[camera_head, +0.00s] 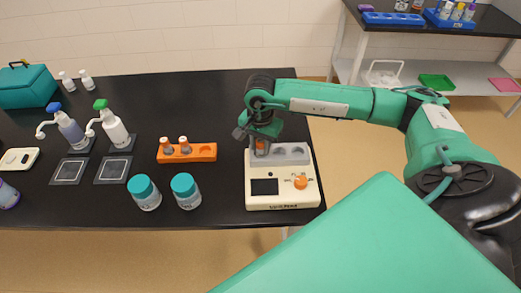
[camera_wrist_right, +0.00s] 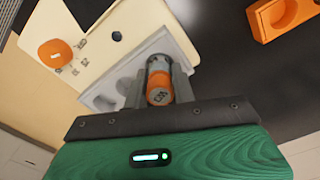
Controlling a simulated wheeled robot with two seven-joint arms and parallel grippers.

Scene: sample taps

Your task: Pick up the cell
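The cell (camera_wrist_right: 160,90) is a small glass vial with an orange cap. In the right wrist view it stands between the two grey fingers of my right gripper (camera_wrist_right: 158,92), which look closed against its sides. In the head view my right gripper (camera_head: 261,143) is over the back of the white meter (camera_head: 257,201), and the orange of the cell shows just below it. The cell is at the meter's grey top block (camera_head: 291,153); its lower end is hidden, so I cannot tell whether it is seated or lifted. My left gripper is not in view.
Left of the meter an orange rack (camera_head: 204,152) holds two vials. Two teal-capped jars (camera_head: 146,194) stand near the front edge. Pump bottles (camera_head: 115,129), square dark pads (camera_head: 113,170) and a teal box (camera_head: 27,87) are further left. The table behind the rack is clear.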

